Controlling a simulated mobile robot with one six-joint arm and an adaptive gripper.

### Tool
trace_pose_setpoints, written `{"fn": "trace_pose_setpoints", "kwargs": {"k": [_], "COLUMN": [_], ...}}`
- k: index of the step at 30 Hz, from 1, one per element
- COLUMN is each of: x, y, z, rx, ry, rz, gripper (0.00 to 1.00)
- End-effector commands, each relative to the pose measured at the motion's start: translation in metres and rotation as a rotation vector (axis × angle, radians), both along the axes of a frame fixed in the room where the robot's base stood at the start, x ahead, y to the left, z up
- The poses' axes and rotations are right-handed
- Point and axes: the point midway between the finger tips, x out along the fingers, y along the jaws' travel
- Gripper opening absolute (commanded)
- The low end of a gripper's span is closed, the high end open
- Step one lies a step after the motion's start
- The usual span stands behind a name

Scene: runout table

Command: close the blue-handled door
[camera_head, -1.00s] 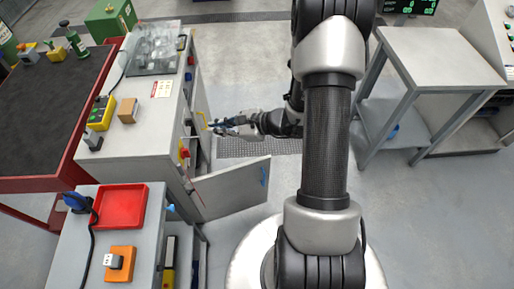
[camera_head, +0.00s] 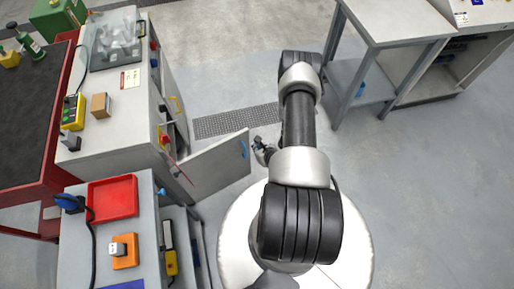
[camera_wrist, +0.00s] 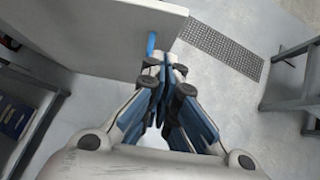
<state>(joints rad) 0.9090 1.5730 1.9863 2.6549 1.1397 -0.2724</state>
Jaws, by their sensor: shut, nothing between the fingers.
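The open door (camera_head: 214,163) is a light grey panel swung out from the grey cabinet (camera_head: 108,136), with a blue handle (camera_head: 243,149) near its free edge. In the wrist view the door (camera_wrist: 91,32) fills the upper left, and its blue handle (camera_wrist: 151,43) stands just beyond the fingertips. My gripper (camera_head: 262,148) is beside the door's free edge, to the right of the handle. In the wrist view my gripper (camera_wrist: 165,62) is shut and empty, its tips close to the handle. I cannot tell whether they touch the door.
A grey floor grating (camera_head: 222,121) lies behind the door. A steel side table (camera_head: 388,22) stands at the upper right. A lower bench with a red tray (camera_head: 112,198) stands in front of the cabinet. The floor on the right is clear.

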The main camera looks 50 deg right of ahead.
Motion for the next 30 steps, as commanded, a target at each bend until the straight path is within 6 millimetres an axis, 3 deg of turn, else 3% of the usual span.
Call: {"fn": "trace_pose_setpoints", "kwargs": {"k": [8,16,30], "x": [0.042,0.076,0.081], "y": [-0.010,-0.020,-0.021], "z": [-0.045,-0.043,-0.042], "rx": [-0.002,-0.001,0.000], "ry": [-0.002,-0.002,-0.001], "rz": [0.004,0.003,0.003], "gripper": [0.00,0.00,0.00]}}
